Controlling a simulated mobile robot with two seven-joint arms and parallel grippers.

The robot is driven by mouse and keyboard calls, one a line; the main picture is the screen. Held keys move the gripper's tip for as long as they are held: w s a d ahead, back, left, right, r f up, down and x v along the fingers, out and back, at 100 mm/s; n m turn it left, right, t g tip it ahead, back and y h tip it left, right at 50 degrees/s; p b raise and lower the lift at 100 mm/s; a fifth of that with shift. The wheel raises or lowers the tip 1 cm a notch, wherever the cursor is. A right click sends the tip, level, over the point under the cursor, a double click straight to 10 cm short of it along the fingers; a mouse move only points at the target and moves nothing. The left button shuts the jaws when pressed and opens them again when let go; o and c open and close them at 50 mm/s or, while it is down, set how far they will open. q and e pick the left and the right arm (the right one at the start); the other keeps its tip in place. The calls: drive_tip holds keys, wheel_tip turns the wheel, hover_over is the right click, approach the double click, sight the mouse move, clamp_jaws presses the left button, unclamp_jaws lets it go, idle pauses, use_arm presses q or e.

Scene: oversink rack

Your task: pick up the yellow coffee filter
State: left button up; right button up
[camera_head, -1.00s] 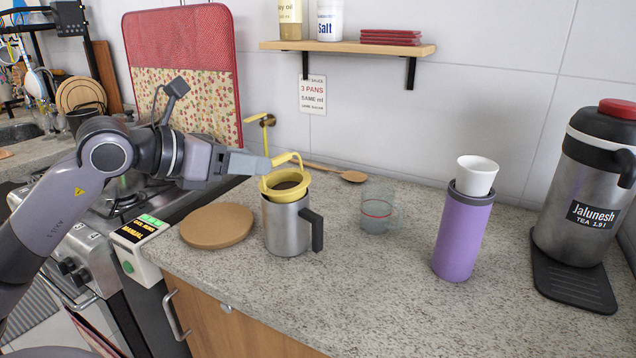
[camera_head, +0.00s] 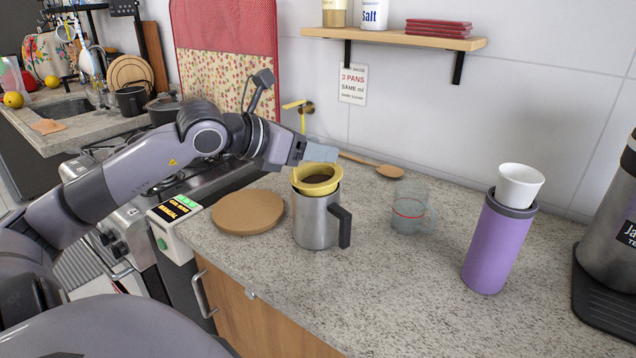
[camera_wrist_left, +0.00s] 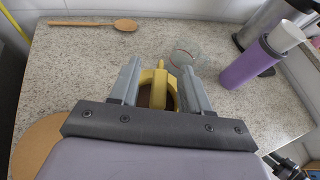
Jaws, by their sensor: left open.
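The yellow coffee filter (camera_head: 317,187) sits in the top of a steel mug (camera_head: 316,222) with a black handle; dark contents show inside it. My left gripper (camera_head: 319,153) is at the filter's upper rim in the head view and hides part of its upper side. In the left wrist view, the open fingers of my left gripper (camera_wrist_left: 162,82) stand on either side of a yellow upright part of the filter (camera_wrist_left: 159,88), with gaps visible. The mug is hidden there. My right gripper is not in view.
A round wooden board (camera_head: 248,212) lies left of the mug. A glass cup (camera_head: 409,212) stands to its right, then a purple tumbler (camera_head: 490,248) with a white cup (camera_head: 520,184) on top. A wooden spoon (camera_head: 388,171) lies behind. The front counter is clear.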

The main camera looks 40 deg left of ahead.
use_arm(q)
drive_tip(key=shift+p+x, duration=0.3)
drive_tip(key=shift+x, duration=0.8)
clamp_jaws()
